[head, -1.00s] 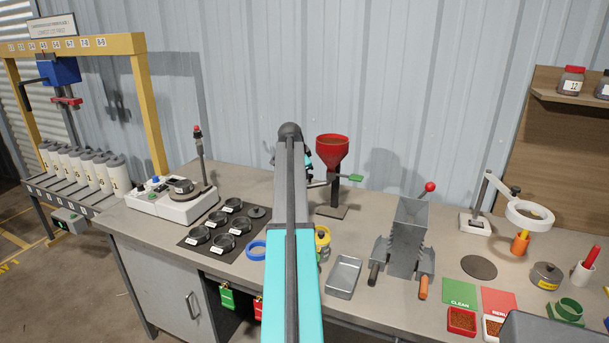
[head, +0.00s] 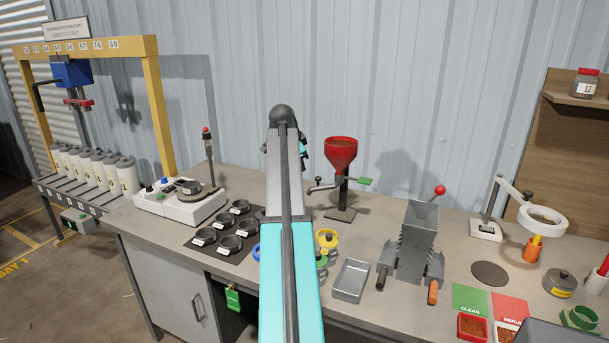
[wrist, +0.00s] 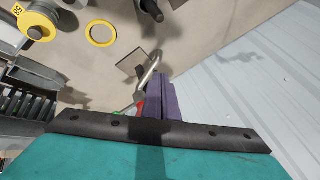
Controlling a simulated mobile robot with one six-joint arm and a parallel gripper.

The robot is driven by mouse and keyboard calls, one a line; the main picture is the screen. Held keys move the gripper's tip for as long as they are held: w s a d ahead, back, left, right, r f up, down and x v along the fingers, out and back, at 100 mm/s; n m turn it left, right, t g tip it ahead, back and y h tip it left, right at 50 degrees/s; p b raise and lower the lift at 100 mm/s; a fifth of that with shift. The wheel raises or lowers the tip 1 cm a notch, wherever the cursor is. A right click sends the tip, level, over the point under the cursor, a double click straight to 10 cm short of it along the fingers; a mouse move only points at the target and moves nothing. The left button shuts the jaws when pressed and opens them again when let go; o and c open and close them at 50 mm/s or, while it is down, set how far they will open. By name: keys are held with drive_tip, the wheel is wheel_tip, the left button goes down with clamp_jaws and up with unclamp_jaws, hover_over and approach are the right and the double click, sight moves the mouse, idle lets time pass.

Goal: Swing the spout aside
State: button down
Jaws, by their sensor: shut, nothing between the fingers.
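The red funnel (head: 341,151) stands upright on a dark post with a flat base (head: 341,214), behind the bench middle. Its metal spout (head: 325,187) points left from the post in the head view, and a green lever (head: 365,181) sticks out right. My gripper is mostly hidden behind my arm in the head view, left of the funnel. In the wrist view my gripper (wrist: 157,78) shows as purple fingers closed together and empty. The curved metal spout (wrist: 150,70) runs close beside the fingers; I cannot tell whether they touch.
A metal tray (head: 351,280) and a grey hopper device (head: 418,240) stand right of my arm. A yellow-topped spool (head: 327,240) is close to my arm. Several black dishes (head: 231,243) lie on a mat at left. The corrugated wall is behind the bench.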

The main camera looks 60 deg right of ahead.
drive_tip(key=shift+w+a+r, duration=0.2)
drive_tip(key=shift+a+r, duration=0.1)
drive_tip(key=shift+r, duration=0.15)
drive_tip(key=shift+w+a+r, duration=0.15)
drive_tip(key=shift+a+r, duration=0.1)
drive_tip(key=shift+r, duration=0.2)
